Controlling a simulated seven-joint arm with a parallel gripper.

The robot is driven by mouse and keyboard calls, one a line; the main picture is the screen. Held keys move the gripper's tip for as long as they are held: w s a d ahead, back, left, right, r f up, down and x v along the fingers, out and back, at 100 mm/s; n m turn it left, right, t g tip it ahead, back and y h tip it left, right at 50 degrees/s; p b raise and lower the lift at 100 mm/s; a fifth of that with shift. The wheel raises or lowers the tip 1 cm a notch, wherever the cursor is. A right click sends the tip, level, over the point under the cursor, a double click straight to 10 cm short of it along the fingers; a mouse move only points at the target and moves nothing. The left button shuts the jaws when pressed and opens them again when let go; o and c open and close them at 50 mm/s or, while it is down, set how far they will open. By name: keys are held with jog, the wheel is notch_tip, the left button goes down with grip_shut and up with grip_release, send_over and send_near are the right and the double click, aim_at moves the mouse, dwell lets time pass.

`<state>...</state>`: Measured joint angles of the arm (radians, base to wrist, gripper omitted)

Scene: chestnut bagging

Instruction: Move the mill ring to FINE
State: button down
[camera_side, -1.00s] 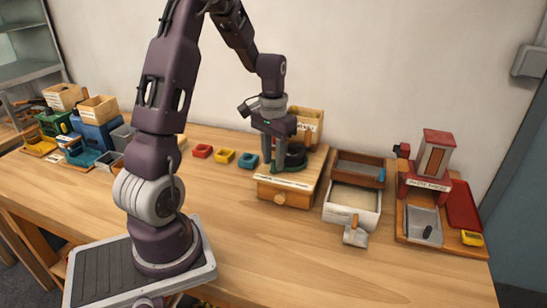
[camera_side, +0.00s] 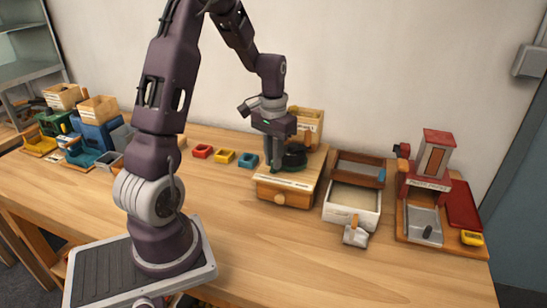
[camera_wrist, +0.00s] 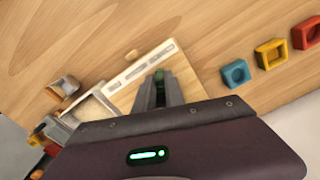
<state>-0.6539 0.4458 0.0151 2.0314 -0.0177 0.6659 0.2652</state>
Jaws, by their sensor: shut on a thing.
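The wooden mill box (camera_side: 286,190) stands mid-table with a round knob on its front drawer. A dark round part with a green rim, which looks like the mill ring (camera_side: 293,160), sits on its top. My gripper (camera_side: 276,166) points down at the left side of that ring, its fingers close together. In the wrist view the fingers (camera_wrist: 160,88) are shut on a small green piece (camera_wrist: 160,76) above the mill's top. A pale label strip (camera_wrist: 140,65) shows there, its marks too small to read. The gripper body hides most of the ring in that view.
Red, yellow and blue cups (camera_side: 224,156) stand left of the mill. A white bin (camera_side: 352,205) with a scoop (camera_side: 356,235) is to its right. A red machine (camera_side: 430,175) on a board stands farther right.

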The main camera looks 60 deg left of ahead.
dwell(0.8)
jog(key=d+n, duration=0.1)
jog(key=w+n, duration=0.1)
jog(key=n, duration=0.1)
jog(key=shift+d, duration=0.4)
jog(key=n, duration=0.1)
jog(key=w+d+n, duration=0.1)
jog(key=n, duration=0.1)
jog(key=shift+d, duration=0.15)
jog(key=n, duration=0.1)
jog(key=w+d+n, duration=0.1)
jog(key=shift+n, duration=0.3)
jog(key=shift+w+d+n, duration=0.2)
jog(key=shift+w+n, duration=0.3)
jog(key=shift+n, duration=0.35)
jog(key=shift+w+d+n, duration=0.15)
jog(key=shift+w+n, duration=0.3)
jog(key=shift+n, duration=0.4)
jog(key=c, duration=1.4)
grip_release()
notch_tip(320, 180, up, 7)
